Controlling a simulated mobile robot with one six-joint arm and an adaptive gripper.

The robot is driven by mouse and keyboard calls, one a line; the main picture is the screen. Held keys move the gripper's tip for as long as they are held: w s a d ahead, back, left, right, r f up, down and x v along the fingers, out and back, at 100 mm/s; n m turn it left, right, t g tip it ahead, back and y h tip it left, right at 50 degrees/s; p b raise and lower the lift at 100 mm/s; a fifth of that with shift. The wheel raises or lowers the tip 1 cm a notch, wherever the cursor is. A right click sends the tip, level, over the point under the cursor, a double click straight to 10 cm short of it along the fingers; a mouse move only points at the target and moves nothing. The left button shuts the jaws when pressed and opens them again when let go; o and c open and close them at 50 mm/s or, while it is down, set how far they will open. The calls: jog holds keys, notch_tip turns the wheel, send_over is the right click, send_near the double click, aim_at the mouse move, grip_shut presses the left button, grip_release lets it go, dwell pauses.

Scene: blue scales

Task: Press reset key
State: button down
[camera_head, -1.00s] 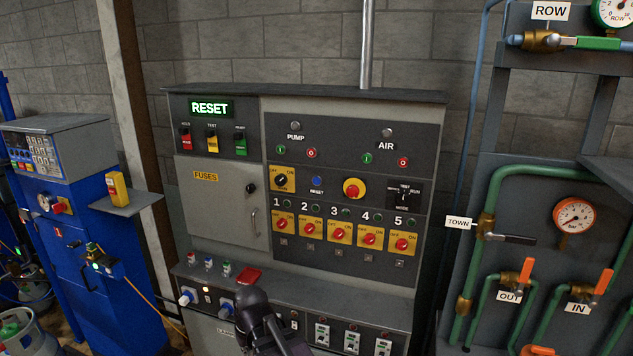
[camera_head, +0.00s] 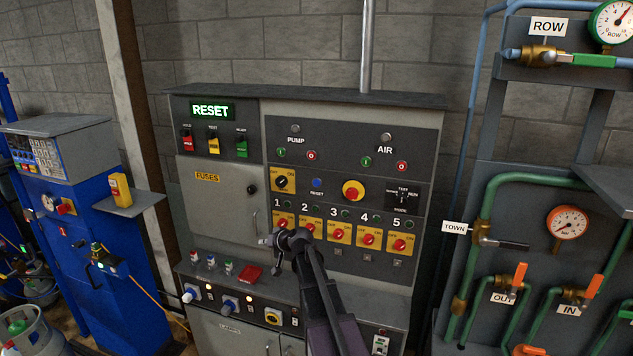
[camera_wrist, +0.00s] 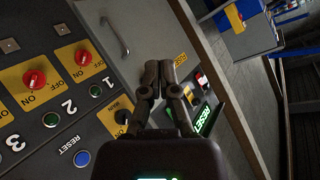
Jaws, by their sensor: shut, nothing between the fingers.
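A round blue button labelled RESET (camera_head: 317,183) sits mid-panel on the grey control cabinet; in the wrist view the blue button (camera_wrist: 82,158) is at lower left. A lit green RESET sign (camera_head: 210,111) is at the cabinet's upper left, above red, yellow and green rocker keys (camera_head: 213,142). The small label over the green key is too fine to read surely. In the wrist view the sign (camera_wrist: 201,119) and rockers lie right of my gripper. My gripper (camera_head: 266,241) is shut and empty, in front of the cabinet's lower left door area, below the blue button.
Red rotary knobs on yellow plates (camera_head: 340,233) run along the panel, partly behind my arm. A fuse door with a handle (camera_head: 256,222) is beside my gripper. Pipes and valves (camera_head: 503,245) stand at right.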

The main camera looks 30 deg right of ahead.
aim_at(313, 183)
jog(key=w+d+r+m+t+h, duration=0.1)
jog(key=w+d+r, duration=0.1)
jog(key=d, duration=0.4)
jog(key=w+d+r+m+t+h+p, duration=0.1)
jog(key=d+r+m+t+h, duration=0.1)
jog(key=d+r, duration=0.2)
jog(key=w+d+r+m+t+h+p, duration=0.1)
jog(key=w+d+r+m+h, duration=0.1)
jog(key=d, duration=0.6)
jog(key=shift+w+d+r+t, duration=0.3)
jog(key=shift+w+d+r, duration=0.1)
jog(key=shift+r, duration=0.1)
jog(key=shift+w+d, duration=1.45)
jog(key=shift+d, duration=0.2)
jog(key=shift+w+d, duration=1.4)
jog(key=shift+d, duration=0.25)
jog(key=shift+w+d, duration=0.5)
jog(key=shift+d, duration=0.15)
jog(key=shift+s+a, duration=0.55)
jog(key=shift+a, duration=0.05)
jog(key=shift+a, duration=0.15)
